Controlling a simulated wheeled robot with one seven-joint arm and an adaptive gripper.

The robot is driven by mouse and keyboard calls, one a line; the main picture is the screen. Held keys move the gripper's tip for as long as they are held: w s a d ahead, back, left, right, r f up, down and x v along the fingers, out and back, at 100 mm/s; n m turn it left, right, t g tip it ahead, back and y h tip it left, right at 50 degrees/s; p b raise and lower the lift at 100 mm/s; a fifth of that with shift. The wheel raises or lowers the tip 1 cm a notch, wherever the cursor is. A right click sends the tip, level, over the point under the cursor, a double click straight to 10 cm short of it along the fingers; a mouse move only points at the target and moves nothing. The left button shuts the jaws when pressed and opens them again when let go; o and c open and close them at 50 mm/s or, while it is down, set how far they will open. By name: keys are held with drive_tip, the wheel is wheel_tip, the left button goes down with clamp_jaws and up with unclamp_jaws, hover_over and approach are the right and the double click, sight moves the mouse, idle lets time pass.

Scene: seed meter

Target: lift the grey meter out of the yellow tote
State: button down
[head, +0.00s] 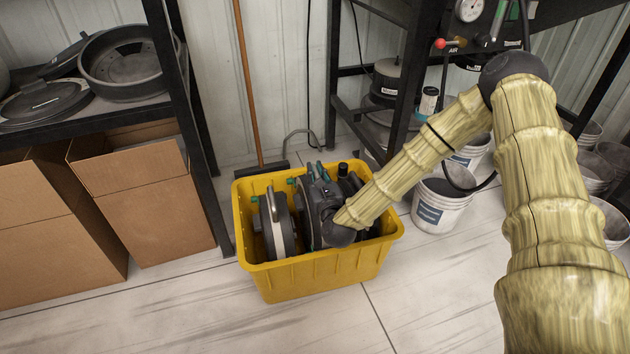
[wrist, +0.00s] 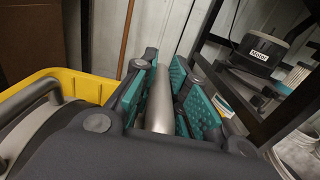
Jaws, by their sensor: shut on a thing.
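The yellow tote (head: 318,278) stands on the floor in the head view, holding several round meters close together. My gripper (head: 316,176) reaches into it from the right. In the wrist view, the teal pads of my gripper (wrist: 165,95) are closed on both sides of a smooth grey metal bar (wrist: 159,100), which looks like the handle of the grey meter. The gripper and wrist hide most of that meter's body. Another round meter with a pale rim and its own handle (head: 277,228) sits at the left in the tote, just left of my gripper.
A black shelf with round pans (head: 130,62) and cardboard boxes (head: 140,195) stands left of the tote. White buckets (head: 440,205) and a black metal frame stand to the right. A broom (head: 248,90) leans behind the tote. The floor in front is clear.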

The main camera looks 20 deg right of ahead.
wheel_tip(320, 180, up, 27)
drive_tip(key=p, duration=0.9)
idle(0.3)
drive_tip(key=shift+w+r, duration=0.1)
